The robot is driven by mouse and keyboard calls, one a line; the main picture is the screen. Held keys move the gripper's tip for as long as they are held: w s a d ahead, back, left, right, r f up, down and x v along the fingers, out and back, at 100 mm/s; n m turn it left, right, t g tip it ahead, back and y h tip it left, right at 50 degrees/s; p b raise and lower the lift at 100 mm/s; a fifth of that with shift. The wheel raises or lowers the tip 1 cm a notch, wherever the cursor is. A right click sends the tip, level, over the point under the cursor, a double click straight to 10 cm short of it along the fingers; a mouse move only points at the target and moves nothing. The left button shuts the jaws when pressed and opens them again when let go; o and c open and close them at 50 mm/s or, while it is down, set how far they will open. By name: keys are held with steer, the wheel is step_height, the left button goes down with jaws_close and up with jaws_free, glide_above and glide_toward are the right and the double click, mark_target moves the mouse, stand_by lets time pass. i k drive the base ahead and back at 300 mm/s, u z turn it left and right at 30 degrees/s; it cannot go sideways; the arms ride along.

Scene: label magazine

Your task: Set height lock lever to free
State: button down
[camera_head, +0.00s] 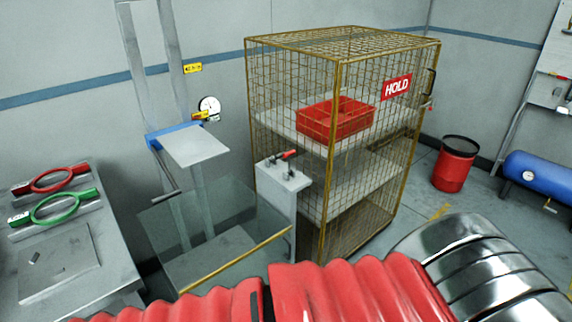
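A label magazine stand at the left has two upright posts with a blue carriage (172,134) and a pale plate (195,146) on it. A dark lever (163,168) slants down and right from below the carriage. A red-handled lever (290,154) sits on top of a grey pedestal (282,179) beside the cage. I cannot tell for sure which is the height lock lever, and the labels are too small to read. My gripper is not in view; red bellows and silver ribbed parts of mine fill the bottom edge.
A clear guard (215,225) with a yellow edge is in front of the stand. A grey bench (110,265) is left. A red drum (455,165) stands right.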

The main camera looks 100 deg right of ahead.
mark_target(279, 156)
steer(key=u, duration=0.05)
steer(key=k, duration=1.05)
steer(key=z, duration=2.05)
steer(key=i, duration=1)
steer(key=z, duration=0.05)
